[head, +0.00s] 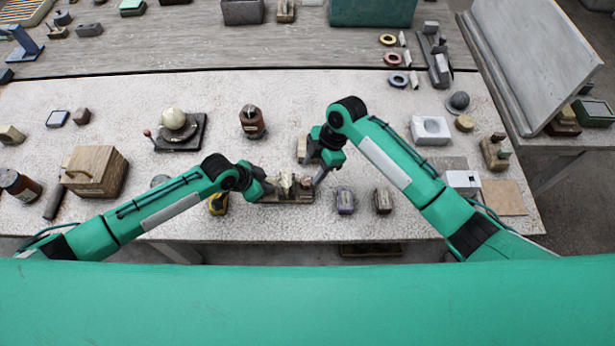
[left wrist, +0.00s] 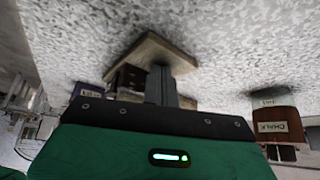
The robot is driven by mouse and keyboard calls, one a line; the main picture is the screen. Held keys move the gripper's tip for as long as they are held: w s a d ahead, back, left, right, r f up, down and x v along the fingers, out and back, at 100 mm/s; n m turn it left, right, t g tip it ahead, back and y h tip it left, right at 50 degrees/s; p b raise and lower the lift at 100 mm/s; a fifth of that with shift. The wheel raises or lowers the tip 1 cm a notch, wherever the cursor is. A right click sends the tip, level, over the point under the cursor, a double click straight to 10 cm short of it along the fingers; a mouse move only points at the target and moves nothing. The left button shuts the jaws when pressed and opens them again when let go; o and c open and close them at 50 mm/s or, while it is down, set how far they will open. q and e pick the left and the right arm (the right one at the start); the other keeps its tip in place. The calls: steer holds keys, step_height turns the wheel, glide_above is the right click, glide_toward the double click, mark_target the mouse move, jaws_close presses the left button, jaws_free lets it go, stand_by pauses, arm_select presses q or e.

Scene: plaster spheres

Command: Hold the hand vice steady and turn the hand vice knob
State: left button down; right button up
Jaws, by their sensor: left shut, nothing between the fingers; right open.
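The hand vice (head: 288,184) sits on a wooden base near the front edge of the pale table, between my two grippers. In the left wrist view its wooden base (left wrist: 152,48) shows, with the rest partly behind my gripper; the knob is too small to make out. My left gripper (head: 268,187) is at the left side of the vice, shut and empty. Its closed fingers (left wrist: 160,86) overlap the base in the left wrist view; I cannot tell whether they touch it. My right gripper (head: 319,179) is open at the vice's right side, pointing down.
Two small labelled containers (head: 345,200) (head: 382,200) stand right of the vice, and a yellow-and-black item (head: 218,204) lies left. A wooden box (head: 95,171) is at the left, a white block (head: 430,130) at the right.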

mark_target(306, 181)
steer(key=x, duration=0.5)
steer(key=c, duration=1)
